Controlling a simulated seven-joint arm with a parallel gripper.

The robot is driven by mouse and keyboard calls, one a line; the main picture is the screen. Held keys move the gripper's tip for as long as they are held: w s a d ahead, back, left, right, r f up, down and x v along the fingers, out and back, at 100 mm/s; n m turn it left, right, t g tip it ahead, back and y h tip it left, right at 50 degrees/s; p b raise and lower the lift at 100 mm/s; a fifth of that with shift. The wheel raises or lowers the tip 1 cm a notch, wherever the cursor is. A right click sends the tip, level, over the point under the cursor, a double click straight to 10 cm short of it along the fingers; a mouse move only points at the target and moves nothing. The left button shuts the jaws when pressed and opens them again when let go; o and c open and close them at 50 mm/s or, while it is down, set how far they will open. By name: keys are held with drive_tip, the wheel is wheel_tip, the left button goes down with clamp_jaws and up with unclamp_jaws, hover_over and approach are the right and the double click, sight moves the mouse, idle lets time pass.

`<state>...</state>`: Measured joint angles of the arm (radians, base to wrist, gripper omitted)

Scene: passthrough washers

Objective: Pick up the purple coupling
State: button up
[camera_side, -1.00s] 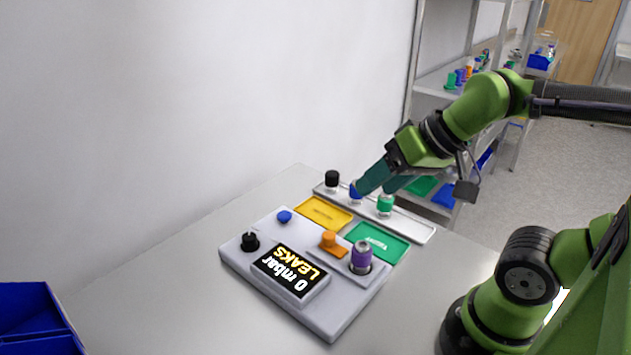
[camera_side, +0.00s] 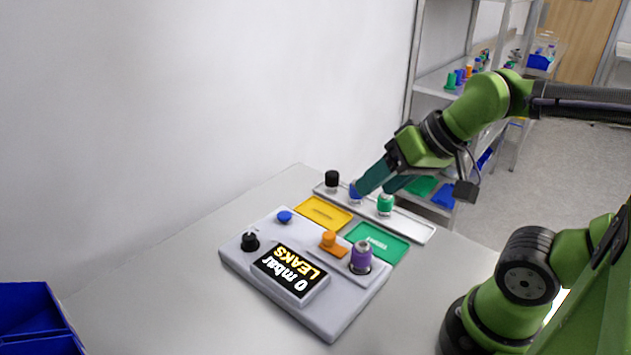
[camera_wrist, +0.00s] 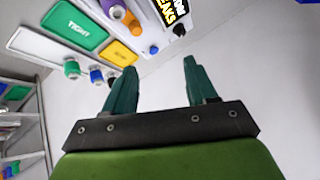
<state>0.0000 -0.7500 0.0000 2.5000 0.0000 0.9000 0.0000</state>
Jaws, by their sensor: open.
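The purple coupling (camera_side: 361,256) stands upright in its seat at the right part of the grey test device (camera_side: 322,322). It also shows at the top of the wrist view (camera_wrist: 117,12). My gripper (camera_side: 378,184) is open, with teal fingers, above the white rail at the back, well apart from the purple coupling. In the side view its fingertips overlap the blue coupling (camera_side: 355,192); I cannot tell whether they touch it. In the wrist view nothing is between the fingers (camera_wrist: 158,75).
A black coupling (camera_side: 332,180) and a green coupling (camera_side: 385,204) stand on the white rail (camera_side: 418,229). A blue bin (camera_side: 35,315) is front left.

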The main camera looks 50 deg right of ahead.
sight(363, 245)
drive_tip(key=shift+o, duration=0.2)
drive_tip(key=shift+o, duration=1.4)
drive_tip(key=w+f+n+g, duration=0.1)
drive_tip(key=f+n+g, duration=0.1)
drive_tip(key=f, duration=0.2)
drive_tip(key=w+d+f+n+g+h, duration=0.1)
drive_tip(key=f+g, duration=0.1)
drive_tip(key=f, duration=0.3)
drive_tip(key=f+n+g+h, duration=0.1)
drive_tip(key=f+n+g, duration=0.1)
drive_tip(key=f+g, duration=0.1)
drive_tip(key=shift+w+d+f+n, duration=0.2)
drive_tip(key=shift+w+f+n, duration=0.15)
drive_tip(key=shift+f, duration=0.45)
drive_tip(key=shift+w+f, duration=0.2)
drive_tip(key=shift+f, duration=1.15)
drive_tip(key=shift+w+f, duration=0.15)
drive_tip(key=shift+f, duration=1.15)
